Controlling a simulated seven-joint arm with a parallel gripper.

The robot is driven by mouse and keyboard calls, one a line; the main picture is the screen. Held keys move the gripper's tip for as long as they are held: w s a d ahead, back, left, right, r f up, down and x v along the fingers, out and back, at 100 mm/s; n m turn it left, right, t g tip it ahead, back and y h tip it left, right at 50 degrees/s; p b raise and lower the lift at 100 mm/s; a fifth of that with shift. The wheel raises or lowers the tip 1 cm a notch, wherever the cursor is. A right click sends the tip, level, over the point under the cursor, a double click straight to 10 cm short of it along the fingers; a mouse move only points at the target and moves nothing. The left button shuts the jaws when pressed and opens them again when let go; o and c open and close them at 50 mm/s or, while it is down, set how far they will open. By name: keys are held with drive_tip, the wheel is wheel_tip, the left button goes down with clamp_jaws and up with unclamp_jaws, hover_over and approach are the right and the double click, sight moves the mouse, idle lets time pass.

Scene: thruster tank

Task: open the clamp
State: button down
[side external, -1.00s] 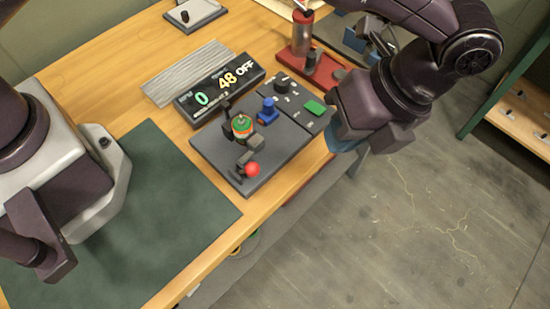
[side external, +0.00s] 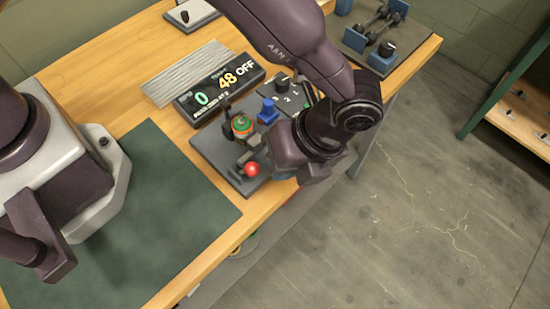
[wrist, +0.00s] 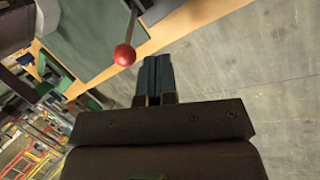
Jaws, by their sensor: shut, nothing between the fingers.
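The clamp's lever ends in a red ball (side external: 251,169) near the front edge of the dark grey plate (side external: 222,155). A round green and orange part (side external: 241,126) sits just behind it on the plate. The red ball also shows in the wrist view (wrist: 124,55), on a thin rod, up and left of the fingertips. My gripper (wrist: 157,62) is shut and empty, its two dark blue fingers together, apart from the ball in that view. In the side view, my wrist hides most of the fingers and the right part of the plate.
A blue knob part (side external: 267,111) and a black dial (side external: 282,83) stand on the plate close to my wrist. A display box (side external: 220,92) reading 0, 48 and OFF lies behind. A green mat (side external: 150,215) lies left.

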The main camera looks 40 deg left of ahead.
drive_tip(key=shift+s+a, duration=0.4)
drive_tip(key=shift+a, duration=0.05)
drive_tip(key=shift+r, duration=0.1)
drive_tip(key=shift+a+r+h, duration=0.15)
drive_tip(key=shift+a+h, duration=0.05)
drive_tip(key=shift+h, duration=0.1)
drive_tip(key=shift+a+r+h, duration=0.25)
drive_tip(key=shift+a+h, duration=0.2)
drive_tip(key=shift+h, duration=0.05)
drive_tip(key=a+r+m+h, duration=0.1)
drive_tip(key=a+h, duration=0.5)
drive_tip(key=a, duration=0.1)
drive_tip(key=shift+a, duration=0.25)
drive_tip(key=shift+r, duration=0.15)
idle(0.4)
drive_tip(key=shift+r, duration=0.65)
